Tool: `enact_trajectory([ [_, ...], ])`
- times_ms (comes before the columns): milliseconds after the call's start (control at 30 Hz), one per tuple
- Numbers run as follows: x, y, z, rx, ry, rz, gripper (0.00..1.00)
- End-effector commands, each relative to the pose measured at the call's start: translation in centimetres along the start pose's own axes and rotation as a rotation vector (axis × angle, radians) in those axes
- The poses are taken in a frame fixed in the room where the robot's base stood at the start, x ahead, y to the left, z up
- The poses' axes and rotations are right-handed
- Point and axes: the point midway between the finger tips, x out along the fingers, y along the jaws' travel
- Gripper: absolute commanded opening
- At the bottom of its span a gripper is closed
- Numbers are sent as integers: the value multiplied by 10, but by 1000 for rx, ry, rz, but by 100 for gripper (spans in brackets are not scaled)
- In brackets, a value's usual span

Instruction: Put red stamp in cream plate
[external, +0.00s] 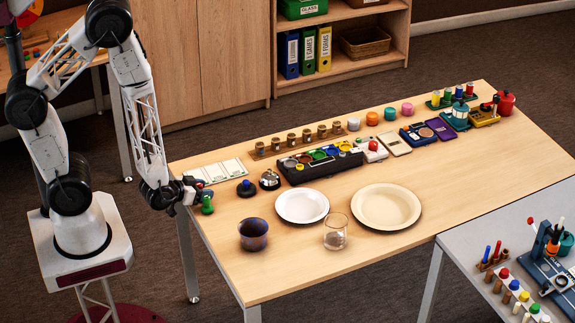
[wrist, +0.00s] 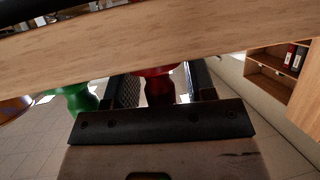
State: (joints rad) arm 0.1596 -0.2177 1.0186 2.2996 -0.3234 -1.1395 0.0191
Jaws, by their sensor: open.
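The red stamp (wrist: 158,88) stands between the two fingers of my gripper (wrist: 161,90) in the wrist view; the fingers are open on either side of it, and contact cannot be told. In the external view my gripper (external: 192,190) is low at the table's left end, and only a small bit of red shows beside it. The cream plate (external: 386,207) lies empty on the table, well to the right of my gripper.
A green stamp (external: 207,204) stands close beside my gripper. A dark blue stamp (external: 246,188) and a bell (external: 269,181) are to its right. A white plate (external: 302,206), a dark cup (external: 253,234) and a clear glass (external: 335,233) lie between my gripper and the cream plate.

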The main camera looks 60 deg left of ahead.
Motion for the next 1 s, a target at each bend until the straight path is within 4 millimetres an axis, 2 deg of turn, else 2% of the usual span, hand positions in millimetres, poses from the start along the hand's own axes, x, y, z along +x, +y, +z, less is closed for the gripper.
enact_trajectory([
  [600,-60,3,-3,0,0,0,51],
  [1000,-72,2,-3,0,0,-1,51],
])
